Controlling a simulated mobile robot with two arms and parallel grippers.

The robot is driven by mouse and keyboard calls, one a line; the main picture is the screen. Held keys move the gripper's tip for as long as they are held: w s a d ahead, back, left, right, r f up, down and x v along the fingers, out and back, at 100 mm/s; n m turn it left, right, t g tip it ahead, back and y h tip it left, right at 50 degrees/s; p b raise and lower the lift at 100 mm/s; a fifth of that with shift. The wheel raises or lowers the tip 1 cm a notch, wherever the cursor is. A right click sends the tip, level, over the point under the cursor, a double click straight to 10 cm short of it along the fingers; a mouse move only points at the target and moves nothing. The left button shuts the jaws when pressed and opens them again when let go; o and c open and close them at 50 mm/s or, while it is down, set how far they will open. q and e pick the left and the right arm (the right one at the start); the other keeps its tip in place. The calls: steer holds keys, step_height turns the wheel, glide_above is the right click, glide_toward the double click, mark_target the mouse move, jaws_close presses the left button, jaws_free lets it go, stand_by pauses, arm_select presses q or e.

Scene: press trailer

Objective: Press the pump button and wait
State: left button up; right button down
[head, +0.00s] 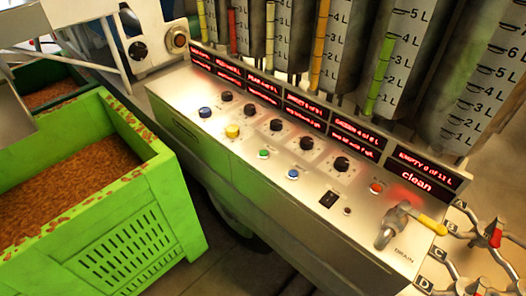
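A sloping metal control panel (255,170) runs across the middle of the head view. It carries a blue button (205,112), a yellow button (232,131), a green button (263,154), a pale blue button (293,174) and a red button (376,188) that looks lit. I cannot read a label telling which one is the pump button. Several black knobs (277,125) sit behind the buttons. Red-lettered displays line the back edge; the rightmost (416,179) reads "clean". Neither of my grippers is in view.
A drain valve with a yellow handle (432,224) sticks up at the panel's right end. Tall graduated tanks (405,50) rise behind. A green crate (125,245) of brown material stands left. The space above the panel is clear.

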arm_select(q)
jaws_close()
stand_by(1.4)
